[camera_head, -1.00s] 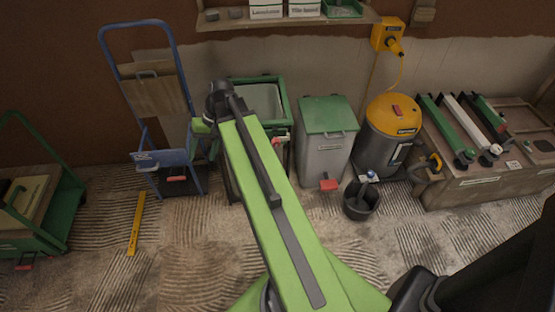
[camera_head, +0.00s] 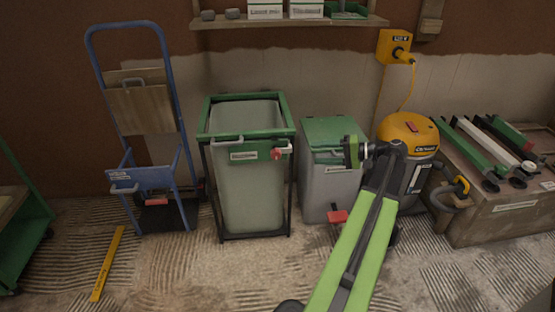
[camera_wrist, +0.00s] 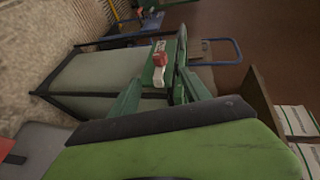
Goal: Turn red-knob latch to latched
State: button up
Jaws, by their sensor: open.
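The latch's red knob (camera_head: 276,154) is on the front of the green top frame of a tall grey bin (camera_head: 247,190), near its right corner. A small pale piece sits beside the knob. In the wrist view the red knob (camera_wrist: 159,59) shows ahead, with the pale piece (camera_wrist: 154,77) by it on the green rim. My gripper (camera_head: 347,152) is right of the latch in the head view, in front of the smaller green-lidded bin and pointing left. In the wrist view my gripper (camera_wrist: 160,84) has its green fingers apart, empty, with the latch beyond them.
The green-lidded grey bin (camera_head: 327,189) has a red pedal (camera_head: 337,216). A yellow-topped vacuum (camera_head: 408,134) stands behind my arm. A blue hand truck (camera_head: 150,180) is left of the tall bin. A shelf (camera_head: 290,22) hangs above. The floor before the tall bin is clear.

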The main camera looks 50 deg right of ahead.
aim_at(276, 159)
jog(key=b+x, duration=0.3)
jog(key=x, duration=1.3)
jog(key=shift+w+f+b, duration=0.15)
jog(key=shift+b, duration=0.15)
